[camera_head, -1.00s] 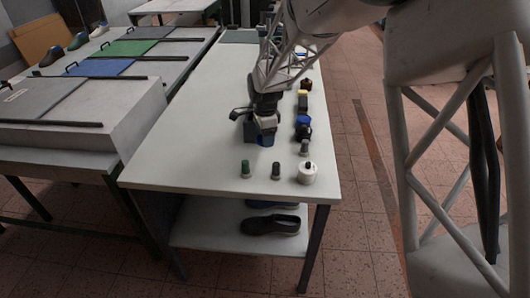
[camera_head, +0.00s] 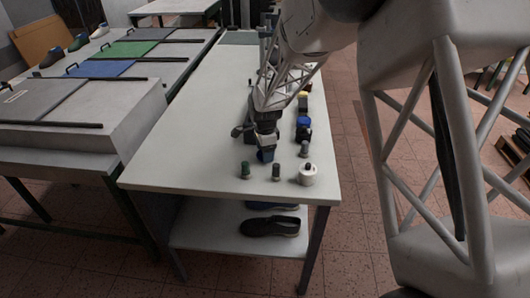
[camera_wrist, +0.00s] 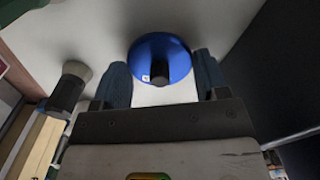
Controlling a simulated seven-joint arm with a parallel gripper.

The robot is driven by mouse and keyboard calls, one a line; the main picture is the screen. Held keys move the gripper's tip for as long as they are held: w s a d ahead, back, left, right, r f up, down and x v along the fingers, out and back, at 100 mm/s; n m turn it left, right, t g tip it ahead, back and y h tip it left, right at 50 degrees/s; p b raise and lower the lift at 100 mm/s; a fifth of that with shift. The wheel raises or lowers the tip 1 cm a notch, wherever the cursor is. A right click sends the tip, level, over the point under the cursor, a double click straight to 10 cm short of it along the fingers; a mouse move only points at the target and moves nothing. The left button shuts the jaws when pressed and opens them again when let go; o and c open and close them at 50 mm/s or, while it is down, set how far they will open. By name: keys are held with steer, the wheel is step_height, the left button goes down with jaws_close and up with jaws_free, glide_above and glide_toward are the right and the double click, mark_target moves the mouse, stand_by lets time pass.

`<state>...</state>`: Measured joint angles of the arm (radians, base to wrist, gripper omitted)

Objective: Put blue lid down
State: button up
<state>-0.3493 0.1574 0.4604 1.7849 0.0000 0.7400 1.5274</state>
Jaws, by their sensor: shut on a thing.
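The blue lid is a round blue disc (camera_wrist: 178,58) with a black knob at its middle, seen between the two dark fingers in the wrist view. My gripper (camera_wrist: 162,82) is shut on it. In the head view my gripper (camera_head: 266,149) is low over the near half of the white table (camera_head: 190,150), with the lid's blue (camera_head: 266,157) showing small under it. Whether the lid touches the table top is too small to tell.
A blue and black item (camera_head: 303,128) and others line the right side. The table's left part is clear.

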steer(key=shift+f, duration=0.4)
steer(key=o, duration=0.9)
steer(key=shift+f, duration=0.1)
step_height(320, 180, up, 11)
steer(key=shift+r, duration=0.65)
stand_by(0.5)
